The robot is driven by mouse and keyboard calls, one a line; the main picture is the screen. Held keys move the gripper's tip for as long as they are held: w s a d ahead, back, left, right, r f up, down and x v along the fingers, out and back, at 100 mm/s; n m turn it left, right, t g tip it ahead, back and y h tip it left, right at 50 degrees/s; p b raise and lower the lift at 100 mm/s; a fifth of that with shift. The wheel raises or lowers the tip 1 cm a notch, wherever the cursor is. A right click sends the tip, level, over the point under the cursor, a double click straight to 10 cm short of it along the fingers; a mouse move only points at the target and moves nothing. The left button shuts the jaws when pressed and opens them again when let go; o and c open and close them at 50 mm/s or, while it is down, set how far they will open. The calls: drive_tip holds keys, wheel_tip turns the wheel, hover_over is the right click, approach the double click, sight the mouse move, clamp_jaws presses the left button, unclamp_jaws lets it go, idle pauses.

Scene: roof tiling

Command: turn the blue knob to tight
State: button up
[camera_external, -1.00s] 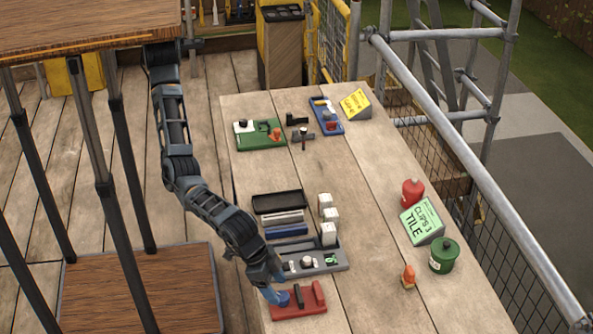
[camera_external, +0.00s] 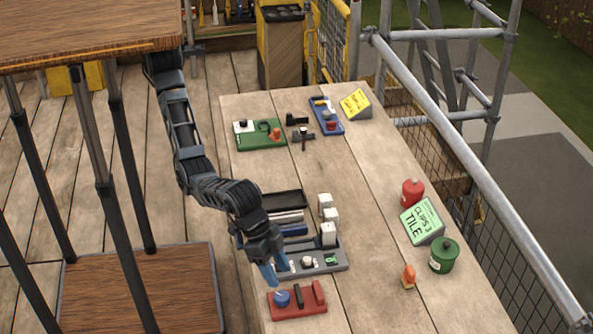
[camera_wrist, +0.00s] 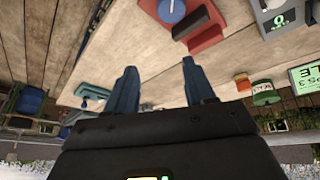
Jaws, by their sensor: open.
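The blue knob (camera_external: 282,299) is round with a pale line across its top. It sits at the left end of a red base (camera_external: 312,307) near the front of the bench. A dark bar (camera_external: 298,296) stands beside it. In the wrist view the knob (camera_wrist: 172,9) is at the top edge, partly cut off, on the red base (camera_wrist: 204,38). My gripper (camera_external: 277,276) is above and just behind the knob, apart from it. In the wrist view its two blue fingers (camera_wrist: 157,85) are spread with nothing between them.
White blocks (camera_external: 328,233) and a black tray (camera_external: 279,201) stand farther back. A green pot (camera_external: 444,256), an orange-topped item (camera_external: 408,277) and a sign (camera_external: 422,221) are to the right. Bench between is clear.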

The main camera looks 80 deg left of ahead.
drive_tip(key=w+m+h+b, duration=0.1)
drive_tip(key=w+m+b, duration=0.1)
drive_tip(key=m+g+b, duration=0.4)
drive_tip(key=m+b, duration=0.2)
drive_tip(key=m, duration=0.3)
approach(282, 295)
drive_tip(key=f, duration=0.1)
drive_tip(key=b+x, duration=0.1)
drive_tip(key=x, duration=0.6)
drive_tip(key=shift+s+d+f, duration=0.1)
drive_tip(key=shift+d+f, duration=0.2)
drive_tip(key=c, duration=0.8)
